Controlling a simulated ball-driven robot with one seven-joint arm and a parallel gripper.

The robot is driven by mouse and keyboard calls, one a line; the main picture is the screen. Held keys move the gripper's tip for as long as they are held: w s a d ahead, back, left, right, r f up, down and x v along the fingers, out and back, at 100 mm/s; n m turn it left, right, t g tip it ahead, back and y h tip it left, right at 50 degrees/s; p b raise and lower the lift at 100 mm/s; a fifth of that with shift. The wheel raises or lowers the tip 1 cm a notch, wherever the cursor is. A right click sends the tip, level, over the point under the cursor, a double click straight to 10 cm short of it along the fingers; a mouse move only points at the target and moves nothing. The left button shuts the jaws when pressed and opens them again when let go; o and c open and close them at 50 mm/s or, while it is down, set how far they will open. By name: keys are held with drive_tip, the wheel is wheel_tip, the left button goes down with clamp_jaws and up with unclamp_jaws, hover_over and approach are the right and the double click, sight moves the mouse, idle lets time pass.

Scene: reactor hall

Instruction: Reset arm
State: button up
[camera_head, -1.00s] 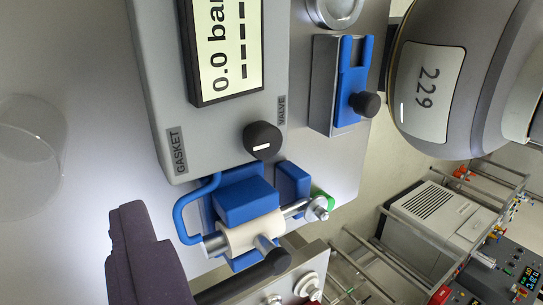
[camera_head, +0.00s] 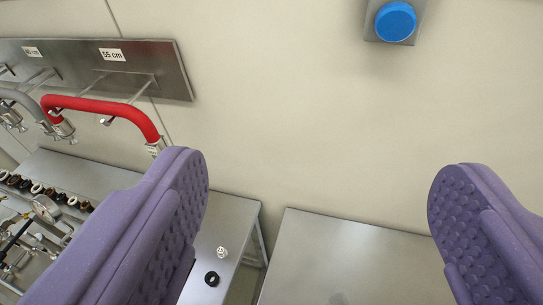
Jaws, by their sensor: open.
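My gripper (camera_head: 318,222) is open, with its two purple, studded fingers wide apart at the lower left and right of the view. Nothing is between the fingers. They point toward a plain beige wall (camera_head: 300,110) and appear apart from everything around them.
A metal rack (camera_head: 165,75) with a red hose (camera_head: 105,104) hangs on the wall at left. Below, a bench (camera_head: 228,215) carries small fittings, including a black ring (camera_head: 212,279). Another metal table (camera_head: 345,255) stands at lower middle. A blue button (camera_head: 395,20) is on the wall above.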

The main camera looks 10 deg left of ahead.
drive_tip(key=shift+s+a+r+n, duration=0.1)
drive_tip(key=shift+s+r+n, duration=0.2)
drive_tip(key=shift+s+r, duration=0.2)
drive_tip(key=shift+w, duration=0.1)
wheel_tip(320, 180, down, 14)
drive_tip(key=b, duration=1.3)
drive_tip(key=shift+b, duration=0.4)
drive_tip(key=shift+r, duration=0.1)
